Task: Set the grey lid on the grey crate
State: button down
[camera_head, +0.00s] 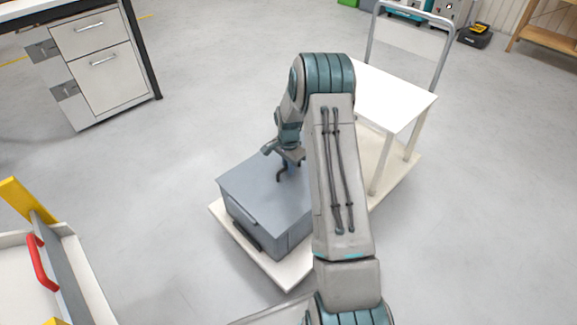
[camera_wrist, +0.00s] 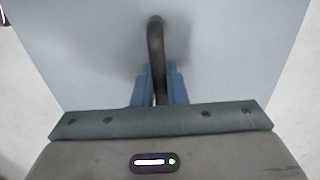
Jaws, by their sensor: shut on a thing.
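The grey lid (camera_head: 250,183) lies on top of the grey crate (camera_head: 284,232) in the head view, looking flat and roughly lined up with the crate's walls. Its far right part is hidden behind my arm. In the wrist view the lid (camera_wrist: 90,60) fills most of the picture, with a dark curved handle (camera_wrist: 156,45) standing up from it. My gripper (camera_wrist: 159,88) is shut on that handle with its blue fingers. In the head view my gripper (camera_head: 288,168) is just above the lid's middle. I cannot tell whether the lid is fully seated.
The crate stands on a low pale platform (camera_head: 283,277). A white table (camera_head: 385,97) and a cart with a grey rail (camera_head: 440,60) stand behind at the right. A drawer cabinet (camera_head: 103,70) is at the upper left. A trolley with a red handle (camera_head: 41,262) is at the lower left.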

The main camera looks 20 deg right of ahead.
jog(key=c, duration=1.4)
grip_release()
jog(key=shift+o, duration=0.2)
notch_tip(320, 180, up, 14)
jog(key=p, duration=0.5)
jog(key=s+a+r+n+p, duration=0.2)
jog(key=s+r+p, duration=0.25)
jog(key=r, duration=0.45)
jog(key=s+a+r+n+t+p, duration=0.1)
jog(key=s+a+r+n+p, duration=0.3)
jog(key=r, duration=0.6)
jog(key=s+a+r+p, duration=0.1)
jog(key=s+r+p, duration=0.1)
jog(key=r+p, duration=0.55)
jog(key=s+a+r+n+t+p, duration=0.1)
jog(key=s+a+r+n+p, duration=0.1)
jog(key=s+r+p, duration=0.5)
jog(key=s+a+r+n+p, duration=0.3)
jog(key=s+r+n+p, duration=0.2)
jog(key=s+r, duration=0.8)
notch_tip(320, 180, up, 3)
jog(key=shift+s+a+f+t+p, duration=0.15)
jog(key=shift+s+t+p, duration=0.25)
jog(key=shift+p, duration=0.7)
